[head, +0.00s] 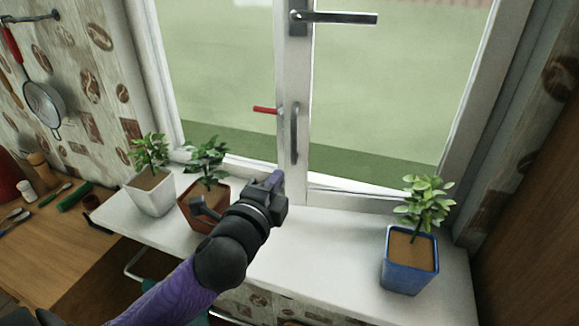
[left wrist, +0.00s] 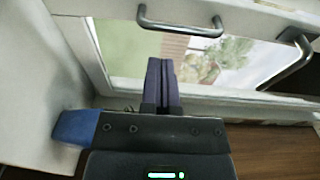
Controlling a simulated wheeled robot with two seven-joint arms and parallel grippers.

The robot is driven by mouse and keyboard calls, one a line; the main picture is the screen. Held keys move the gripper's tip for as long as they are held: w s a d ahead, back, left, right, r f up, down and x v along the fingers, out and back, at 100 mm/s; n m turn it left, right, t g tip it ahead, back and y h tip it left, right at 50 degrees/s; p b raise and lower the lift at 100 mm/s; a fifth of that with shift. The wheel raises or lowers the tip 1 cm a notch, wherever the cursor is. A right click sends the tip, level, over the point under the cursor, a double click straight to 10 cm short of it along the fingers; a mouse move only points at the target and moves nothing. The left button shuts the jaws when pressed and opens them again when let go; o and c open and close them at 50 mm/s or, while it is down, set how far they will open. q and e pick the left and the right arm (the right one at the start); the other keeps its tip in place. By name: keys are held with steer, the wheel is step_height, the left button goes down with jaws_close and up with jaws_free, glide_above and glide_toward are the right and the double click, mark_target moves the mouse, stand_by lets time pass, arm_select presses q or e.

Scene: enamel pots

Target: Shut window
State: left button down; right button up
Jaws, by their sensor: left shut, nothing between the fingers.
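The window's right sash (head: 370,192) looks slightly ajar, with a thin wedge along its bottom edge. It has a dark lever handle (head: 338,18) near the top and a grey vertical pull bar (head: 294,133) lower down. The pull bar (left wrist: 180,30) and a lever handle (left wrist: 290,65) also show in the left wrist view. A red lever (head: 265,110) sits by the middle post. My left gripper (head: 277,179) is shut and empty, in front of the window's lower middle, below the pull bar. Whether it touches the frame is unclear. My right gripper is out of view.
The white sill (head: 310,255) holds a plant in a white pot (head: 152,196), one in a brown-red pot (head: 190,208) close to my left arm, and one in a blue pot (head: 409,265) at the right. A wooden counter (head: 60,245) is at the left.

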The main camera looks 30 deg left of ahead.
mark_target(293, 155)
arm_select(q)
steer(key=x, duration=0.6)
steer(key=shift+w+b, duration=0.1)
steer(key=shift+b, duration=0.2)
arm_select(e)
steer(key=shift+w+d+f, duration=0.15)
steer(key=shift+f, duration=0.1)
